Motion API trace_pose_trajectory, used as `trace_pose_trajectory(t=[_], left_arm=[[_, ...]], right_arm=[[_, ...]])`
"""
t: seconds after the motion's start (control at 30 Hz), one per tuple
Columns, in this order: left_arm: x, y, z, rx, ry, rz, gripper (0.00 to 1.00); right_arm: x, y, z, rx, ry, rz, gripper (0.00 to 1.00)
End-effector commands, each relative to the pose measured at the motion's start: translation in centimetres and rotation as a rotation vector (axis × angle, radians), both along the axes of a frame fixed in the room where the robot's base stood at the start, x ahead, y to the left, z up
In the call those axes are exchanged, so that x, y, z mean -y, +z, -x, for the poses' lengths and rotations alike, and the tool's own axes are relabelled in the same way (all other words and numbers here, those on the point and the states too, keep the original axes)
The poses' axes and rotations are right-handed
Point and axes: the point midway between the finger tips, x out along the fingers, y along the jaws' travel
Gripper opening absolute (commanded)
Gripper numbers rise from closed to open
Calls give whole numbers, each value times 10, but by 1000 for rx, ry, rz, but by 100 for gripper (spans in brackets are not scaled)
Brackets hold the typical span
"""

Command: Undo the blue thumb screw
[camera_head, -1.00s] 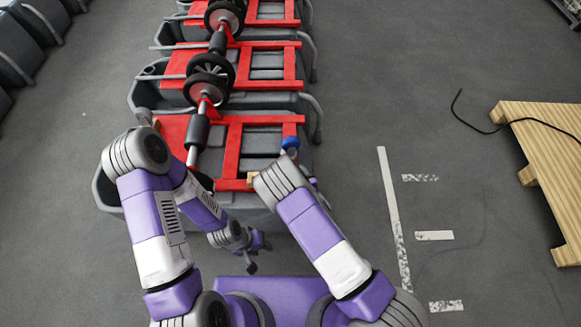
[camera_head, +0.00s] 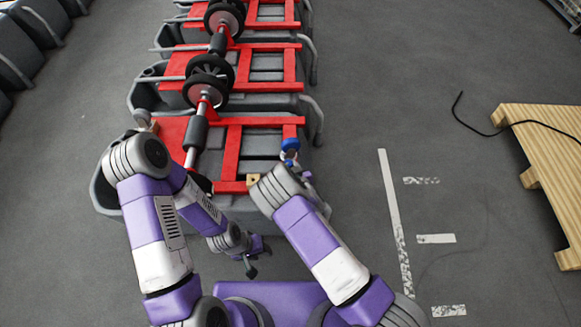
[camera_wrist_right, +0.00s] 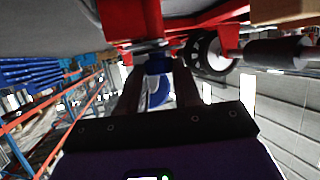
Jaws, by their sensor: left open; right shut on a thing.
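The blue thumb screw (camera_head: 290,145) is at the right edge of the nearest red frame (camera_head: 230,150) on a grey tank. In the right wrist view the blue thumb screw (camera_wrist_right: 158,65) is between the two dark fingers of my right gripper (camera_wrist_right: 158,88), just under the red frame. The right gripper is shut on it. In the head view my right arm and wrist partly hide that gripper. My left gripper (camera_head: 252,268) is open and empty, low in front of the tank, away from the screw.
More grey tanks with red frames and black wheels (camera_head: 208,80) stand in a row behind. A wooden pallet (camera_head: 550,160) with a black cable lies at the right. The floor between, with white tape strips (camera_head: 392,210), is clear.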

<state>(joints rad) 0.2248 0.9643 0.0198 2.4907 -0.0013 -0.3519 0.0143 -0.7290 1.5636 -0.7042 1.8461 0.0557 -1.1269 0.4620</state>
Motion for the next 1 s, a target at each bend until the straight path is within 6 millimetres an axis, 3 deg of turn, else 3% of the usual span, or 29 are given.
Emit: trace_pose_trajectory(t=[0.47, 1.0], left_arm=[[0, 3, 0, 0, 0, 0, 43], [0, 0, 0, 0, 0, 0, 43]], right_arm=[[5, 1, -2, 0, 93, -5, 2], [16, 0, -11, 7, 563, 2, 2]])
